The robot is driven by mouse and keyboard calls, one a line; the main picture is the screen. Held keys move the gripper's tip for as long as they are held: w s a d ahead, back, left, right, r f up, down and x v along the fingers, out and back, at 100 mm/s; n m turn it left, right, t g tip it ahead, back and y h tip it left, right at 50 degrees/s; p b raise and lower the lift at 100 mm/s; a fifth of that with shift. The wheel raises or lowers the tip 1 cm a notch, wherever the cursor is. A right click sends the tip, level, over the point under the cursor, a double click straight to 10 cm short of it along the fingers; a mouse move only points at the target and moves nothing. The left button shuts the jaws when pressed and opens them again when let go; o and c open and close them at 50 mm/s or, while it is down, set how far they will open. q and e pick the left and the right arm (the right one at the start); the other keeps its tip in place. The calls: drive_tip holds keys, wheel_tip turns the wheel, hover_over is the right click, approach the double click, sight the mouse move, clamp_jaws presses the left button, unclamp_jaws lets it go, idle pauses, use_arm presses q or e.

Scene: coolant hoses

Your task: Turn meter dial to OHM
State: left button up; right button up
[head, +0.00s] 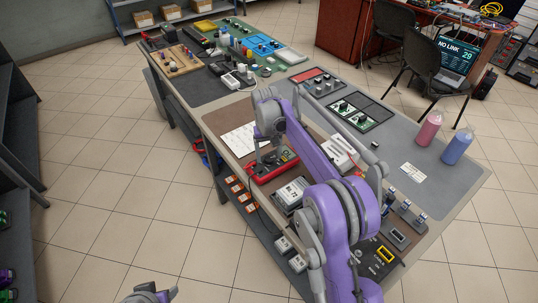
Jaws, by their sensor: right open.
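The meter, a red-cased unit with a dark face (262,176), lies near the front edge of the bench, left of the middle of the head view. My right gripper (270,152) points down over it, open, with nothing seen between its fingers. The gripper and wrist cover part of the meter. The dial and its markings are too small and too hidden to read. I cannot tell whether the fingers touch the dial. Part of my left gripper (150,294) shows at the bottom edge, away from the bench; its finger state is unclear.
A white sheet (238,140) lies left of the meter and a grey-white box (291,194) lies to its right. A green-module panel (352,113) is behind. Pink (429,129) and blue (457,147) bottles stand at the right. My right arm hides part of the bench.

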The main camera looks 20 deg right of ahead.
sight(268, 158)
wheel_tip(268, 158, up, 10)
drive_tip(key=shift+a+p, duration=0.25)
drive_tip(key=shift+p, duration=0.15)
drive_tip(key=shift+r, duration=0.15)
